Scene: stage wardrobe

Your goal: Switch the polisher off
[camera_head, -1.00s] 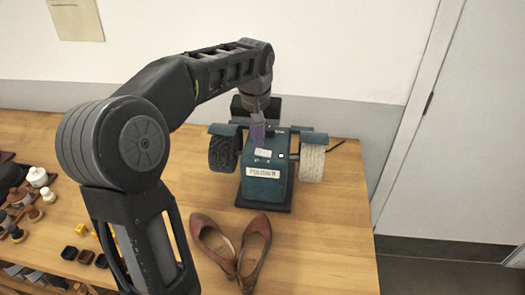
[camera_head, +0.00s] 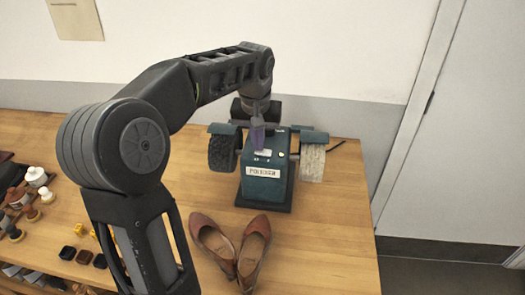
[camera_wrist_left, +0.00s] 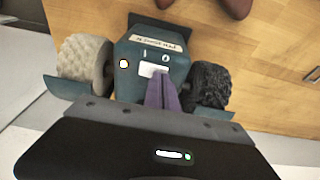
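The polisher (camera_head: 264,188) is a dark teal box on a dark base on the wooden table. It has a dark bristly wheel (camera_head: 222,153) on the left and a pale fluffy wheel (camera_head: 312,163) on the right. In the left wrist view its top (camera_wrist_left: 128,82) shows a white switch (camera_wrist_left: 147,70), "I" and "O" marks and a pale round spot (camera_wrist_left: 124,63). My left gripper (camera_head: 257,148) points down over the top, its purple fingers together. In the wrist view the fingertips (camera_wrist_left: 163,76) overlap the switch's O-side end; contact is unclear. My right gripper is out of view.
A pair of brown shoes (camera_head: 252,252) stands in front of the polisher. Bottles, brushes and small tins (camera_head: 68,253) sit at the left. A cable (camera_head: 337,145) runs behind on the right. The table to the right is clear.

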